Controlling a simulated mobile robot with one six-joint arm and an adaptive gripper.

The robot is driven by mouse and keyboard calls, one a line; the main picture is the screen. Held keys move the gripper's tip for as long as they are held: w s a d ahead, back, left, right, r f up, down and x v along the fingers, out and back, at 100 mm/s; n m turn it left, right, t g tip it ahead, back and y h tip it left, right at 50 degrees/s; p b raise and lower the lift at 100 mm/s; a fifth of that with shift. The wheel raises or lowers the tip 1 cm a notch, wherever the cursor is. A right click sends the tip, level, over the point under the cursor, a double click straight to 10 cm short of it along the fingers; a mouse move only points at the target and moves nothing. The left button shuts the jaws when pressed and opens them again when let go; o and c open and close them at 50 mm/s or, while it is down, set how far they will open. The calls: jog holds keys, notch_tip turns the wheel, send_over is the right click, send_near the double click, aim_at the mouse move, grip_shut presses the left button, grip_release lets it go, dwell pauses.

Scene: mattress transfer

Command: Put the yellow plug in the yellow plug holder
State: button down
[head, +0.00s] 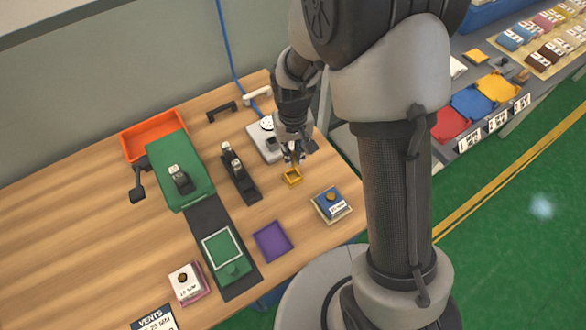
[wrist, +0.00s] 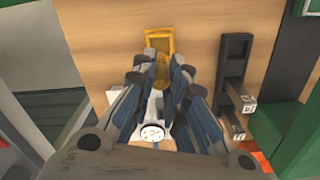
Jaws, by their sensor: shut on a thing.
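The yellow plug holder (head: 292,177), a small square yellow frame, sits on the wooden table below my gripper (head: 293,157). It also shows in the wrist view (wrist: 159,33), just beyond the fingertips. My gripper (wrist: 161,66) is shut on the yellow plug (wrist: 161,76), which shows as a yellow strip between the fingers. The plug's lower end overlaps the holder's near side in the wrist view; I cannot tell whether they touch. In the head view the plug is mostly hidden by the gripper.
A dark stand (head: 240,177) is left of the holder. A grey device with a white dial (head: 266,124) stands behind. A purple tray (head: 272,241) and a labelled block (head: 331,204) are in front. A green machine (head: 180,168) and orange bin (head: 152,134) are further left.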

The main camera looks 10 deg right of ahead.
jog(key=shift+f+b, duration=0.85)
jog(key=shift+f, duration=2.55)
jog(key=shift+f, duration=0.15)
jog(key=c, duration=1.6)
grip_release()
